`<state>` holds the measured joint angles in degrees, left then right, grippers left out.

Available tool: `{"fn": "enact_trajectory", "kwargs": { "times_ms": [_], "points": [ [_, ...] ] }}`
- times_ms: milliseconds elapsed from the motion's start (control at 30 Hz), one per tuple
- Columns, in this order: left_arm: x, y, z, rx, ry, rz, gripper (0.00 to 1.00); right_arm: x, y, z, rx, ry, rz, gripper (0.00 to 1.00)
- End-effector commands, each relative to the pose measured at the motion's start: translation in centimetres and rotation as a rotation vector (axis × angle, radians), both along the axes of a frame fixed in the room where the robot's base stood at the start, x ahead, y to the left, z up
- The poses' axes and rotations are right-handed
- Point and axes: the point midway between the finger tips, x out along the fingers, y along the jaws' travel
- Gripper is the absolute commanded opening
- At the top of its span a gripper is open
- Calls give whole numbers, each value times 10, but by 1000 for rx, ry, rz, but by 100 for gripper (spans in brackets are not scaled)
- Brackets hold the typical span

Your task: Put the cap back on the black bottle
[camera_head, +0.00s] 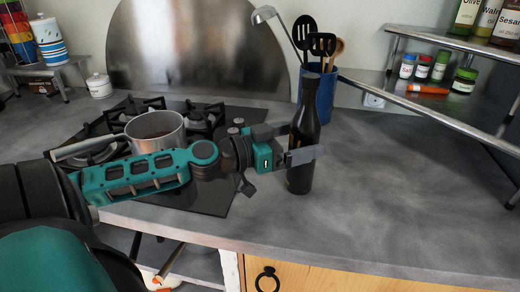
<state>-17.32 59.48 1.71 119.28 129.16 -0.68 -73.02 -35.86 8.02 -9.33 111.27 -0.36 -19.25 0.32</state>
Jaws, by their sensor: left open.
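The black bottle (301,125) stands upright on the grey counter, close to its front edge and right of the stove. My left gripper (299,150) reaches in from the left at the height of the bottle's body. Its jaws are open; one finger passes across the near side of the bottle, and the other finger is mostly hidden. I cannot tell whether the fingers touch the glass. The top of the neck is dark, and I cannot make out a separate cap on it or on the counter. My right gripper is not in view.
A blue utensil holder (326,96) with spatulas and a ladle stands just behind the bottle. A steel pot (155,132) sits on the gas stove (215,200). A metal shelf (440,105) with spice jars is at the right. The counter right of the bottle is clear.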

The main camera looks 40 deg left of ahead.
Motion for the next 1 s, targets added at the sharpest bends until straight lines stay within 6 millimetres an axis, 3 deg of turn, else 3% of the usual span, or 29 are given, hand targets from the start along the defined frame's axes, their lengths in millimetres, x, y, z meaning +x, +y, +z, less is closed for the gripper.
{"fn": "enact_trajectory", "kwargs": {
  "times_ms": [600,1000],
  "points": [
    [-68,31,0,-6,-3,2,94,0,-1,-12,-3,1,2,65],
    [-81,37,0,0,0,0,94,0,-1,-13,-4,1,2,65]
  ]
}}
